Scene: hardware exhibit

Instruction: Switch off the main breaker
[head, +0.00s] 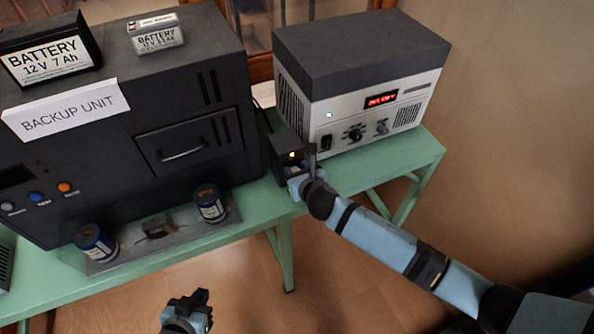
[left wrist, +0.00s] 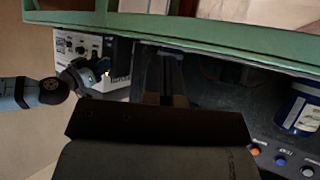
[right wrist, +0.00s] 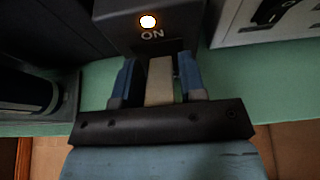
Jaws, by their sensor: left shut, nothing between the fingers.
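The breaker is a small dark box (head: 284,160) with a lit lamp, between the backup unit and the white power supply. In the right wrist view the box (right wrist: 180,40) shows a glowing lamp above the word ON. A pale beige lever (right wrist: 160,82) stands below that word. My right gripper (head: 297,178) is at the front of the box. In its wrist view its blue fingers (right wrist: 157,85) are open on either side of the lever, with narrow gaps. My left gripper (head: 203,297) is shut and empty, low in front of the table, away from the breaker.
The black backup unit (head: 110,115) carries two batteries. Two blue cans (head: 209,203) stand on a grey tray (head: 165,245) in front of it. The white power supply (head: 372,95) stands right of the breaker on the green table (head: 428,150). Floor space in front is clear.

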